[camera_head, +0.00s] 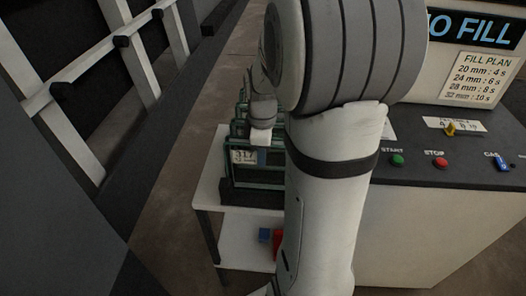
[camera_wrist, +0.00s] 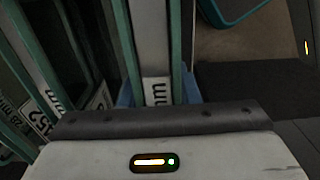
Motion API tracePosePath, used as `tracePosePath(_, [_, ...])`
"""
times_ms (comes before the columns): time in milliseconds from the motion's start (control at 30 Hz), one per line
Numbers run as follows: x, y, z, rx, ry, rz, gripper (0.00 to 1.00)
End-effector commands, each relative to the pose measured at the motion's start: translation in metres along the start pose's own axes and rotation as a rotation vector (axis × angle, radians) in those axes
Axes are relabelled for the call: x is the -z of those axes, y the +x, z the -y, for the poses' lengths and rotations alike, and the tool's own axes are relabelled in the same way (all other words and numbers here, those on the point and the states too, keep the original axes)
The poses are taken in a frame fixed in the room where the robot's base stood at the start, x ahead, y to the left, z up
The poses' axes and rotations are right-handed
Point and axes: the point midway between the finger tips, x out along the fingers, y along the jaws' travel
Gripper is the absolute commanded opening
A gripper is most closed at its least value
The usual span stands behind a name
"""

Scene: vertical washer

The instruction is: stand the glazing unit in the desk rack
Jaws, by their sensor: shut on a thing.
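Several glazing units (camera_head: 258,172) with green glass edges stand upright in a dark rack (camera_head: 250,196) on a white table; the front one bears a white number label. My gripper (camera_head: 262,125) is above these units, partly hidden by my arm. In the wrist view my gripper (camera_wrist: 157,97) is shut on one glazing unit (camera_wrist: 150,40), seen edge-on with a grey spacer, green glass edges and an "mm" label. Blue finger parts show on both sides of it. Its lower end is hidden, so I cannot tell whether it touches the rack. Other labelled units stand close on the left.
A control desk (camera_head: 425,175) with a green START button (camera_head: 397,160), a red STOP button (camera_head: 436,162) and a blue gas switch (camera_head: 497,162) is at right. A fill plan sign (camera_head: 484,79) stands behind. Blue and red items lie on the table's lower shelf (camera_head: 240,245). A pale frame (camera_head: 75,80) is at left.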

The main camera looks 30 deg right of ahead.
Motion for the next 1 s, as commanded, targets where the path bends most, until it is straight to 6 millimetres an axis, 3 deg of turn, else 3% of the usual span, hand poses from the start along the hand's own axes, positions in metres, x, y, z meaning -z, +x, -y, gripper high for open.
tracePosePath(33, [0.000,-0.002,-0.001,-0.003,0.000,-0.001,0.00])
tracePosePath(67, [0.000,-0.002,-0.001,-0.003,0.000,-0.001,0.31])
tracePosePath(333, [0.000,-0.001,0.000,-0.001,0.001,0.000,0.53])
tracePosePath(667, [-0.001,-0.004,0.000,0.001,0.001,0.000,0.54])
tracePosePath(1000, [-0.001,-0.060,-0.001,-0.003,0.001,-0.001,0.54])
